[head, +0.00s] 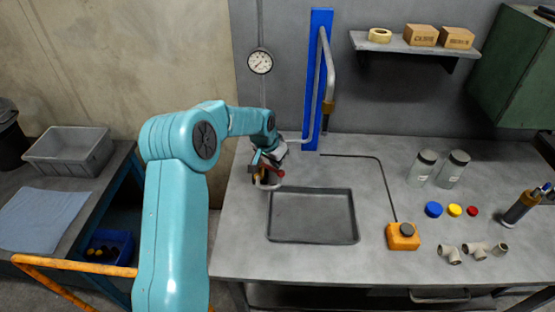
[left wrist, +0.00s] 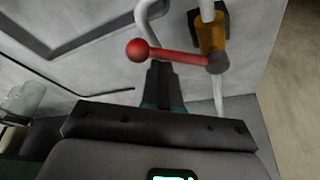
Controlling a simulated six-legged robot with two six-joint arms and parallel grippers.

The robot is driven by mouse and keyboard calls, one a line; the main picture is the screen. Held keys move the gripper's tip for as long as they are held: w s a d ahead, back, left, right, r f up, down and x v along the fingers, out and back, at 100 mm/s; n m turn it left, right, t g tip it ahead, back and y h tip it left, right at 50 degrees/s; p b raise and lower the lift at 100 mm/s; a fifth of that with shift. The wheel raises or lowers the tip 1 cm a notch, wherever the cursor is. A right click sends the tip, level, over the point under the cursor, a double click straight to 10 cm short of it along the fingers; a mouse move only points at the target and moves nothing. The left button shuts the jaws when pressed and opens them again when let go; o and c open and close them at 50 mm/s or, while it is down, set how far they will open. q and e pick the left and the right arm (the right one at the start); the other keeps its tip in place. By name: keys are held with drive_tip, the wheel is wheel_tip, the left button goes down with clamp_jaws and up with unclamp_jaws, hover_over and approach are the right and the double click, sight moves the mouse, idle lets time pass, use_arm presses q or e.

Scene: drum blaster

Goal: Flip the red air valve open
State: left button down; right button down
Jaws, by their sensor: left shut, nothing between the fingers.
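The red air valve lever (left wrist: 175,55) shows in the left wrist view, with a round ball end at left and its pivot on a brass-coloured valve body (left wrist: 211,36). The lever lies crosswise to the pale pipe. In the head view the red ball (head: 281,174) is small, beside my gripper, and most of the valve is hidden. My left gripper (head: 268,161) is over the bench's left part, at the valve. Its shut, empty fingers (left wrist: 162,72) meet the middle of the lever in the picture; I cannot tell whether they touch. My right gripper is out of view.
A dark tray (head: 313,240) lies in front of the valve. A blue post (head: 311,110) with a grey pipe stands behind, and a round gauge (head: 260,62) hangs on the wall. An orange box (head: 402,237), jars and coloured caps sit to the right.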

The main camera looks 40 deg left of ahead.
use_arm(q)
drive_tip(key=m, duration=0.1)
drive_tip(key=s+m+h+b, duration=0.1)
drive_tip(key=shift+s+d+f+m, duration=0.1)
drive_tip(key=shift+s+f+m, duration=0.05)
drive_tip(key=shift+s+m, duration=0.2)
drive_tip(key=s+m+b, duration=0.1)
drive_tip(key=m+b, duration=0.1)
drive_tip(key=m, duration=0.1)
drive_tip(key=shift+s+h, duration=0.15)
drive_tip(key=shift+h, duration=0.25)
drive_tip(key=s+m+b, duration=0.1)
drive_tip(key=m, duration=0.1)
drive_tip(key=s+a+m+g+h+b, duration=0.1)
drive_tip(key=m, duration=0.1)
drive_tip(key=shift+s+a+m, duration=0.15)
drive_tip(key=shift+s+m, duration=0.1)
drive_tip(key=shift+s, duration=0.1)
drive_tip(key=shift+s+a, duration=0.1)
approach(269, 168)
drive_tip(key=d+r, duration=0.1)
drive_tip(key=s+d+r, duration=0.1)
drive_tip(key=r, duration=0.1)
drive_tip(key=shift+d+r, duration=0.2)
drive_tip(key=shift+d, duration=0.2)
